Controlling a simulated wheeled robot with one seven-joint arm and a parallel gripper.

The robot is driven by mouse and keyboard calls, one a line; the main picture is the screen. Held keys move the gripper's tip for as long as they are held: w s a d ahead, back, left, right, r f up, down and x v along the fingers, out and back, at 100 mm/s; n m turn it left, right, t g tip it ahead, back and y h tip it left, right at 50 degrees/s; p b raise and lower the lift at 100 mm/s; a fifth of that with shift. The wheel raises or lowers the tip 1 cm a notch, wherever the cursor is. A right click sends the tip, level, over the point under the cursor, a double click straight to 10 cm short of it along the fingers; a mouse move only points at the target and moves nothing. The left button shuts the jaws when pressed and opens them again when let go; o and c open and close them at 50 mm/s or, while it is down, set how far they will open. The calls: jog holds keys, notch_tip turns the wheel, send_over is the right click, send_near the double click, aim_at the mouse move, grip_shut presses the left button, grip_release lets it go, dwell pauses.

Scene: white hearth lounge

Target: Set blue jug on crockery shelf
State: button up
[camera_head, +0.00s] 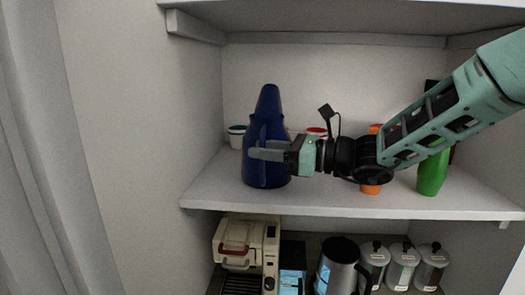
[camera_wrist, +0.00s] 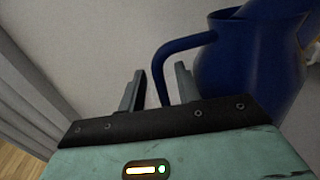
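The blue jug (camera_head: 269,125) appears to stand upright on the left part of the middle shelf (camera_head: 330,199), near its front edge. In the wrist view the jug (camera_wrist: 245,65) is at the upper right, its handle (camera_wrist: 163,68) curving out to the left. My gripper (camera_head: 256,150) is in front of the jug. In the wrist view my gripper (camera_wrist: 160,72) has its two fingers apart, one on each side of the handle, with gaps visible. The jug's base is out of the wrist view.
An orange item (camera_head: 370,188) and a green bottle (camera_head: 432,172) stand to the right on the same shelf, partly behind my arm. White cups (camera_head: 237,137) are behind the jug. A coffee machine (camera_head: 245,245), a metal jug (camera_head: 338,265) and canisters (camera_head: 402,268) are below.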

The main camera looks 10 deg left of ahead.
jog(key=s+d+b, duration=0.2)
jog(key=d+b, duration=0.2)
jog(key=d, duration=0.6)
jog(key=s+f+n+g+h, duration=0.35)
jog(key=s+f+n, duration=0.25)
jog(key=s, duration=0.3)
jog(key=s+f+n+g+h, duration=0.3)
jog(key=s+f+n+h, duration=0.2)
jog(key=s, duration=0.5)
jog(key=s+d+f+n+t+h, duration=0.2)
jog(key=s+d+f+n+h, duration=0.2)
jog(key=d+n, duration=0.2)
jog(key=s+d+f+n+t+h, duration=0.2)
jog(key=s+d+f+n+h, duration=0.2)
jog(key=n, duration=0.6)
jog(key=shift+s+d+f+h, duration=0.4)
jog(key=shift+s+d, duration=0.35)
jog(key=shift+d, duration=0.4)
notch_tip(320, 180, down, 2)
jog(key=shift+b, duration=0.85)
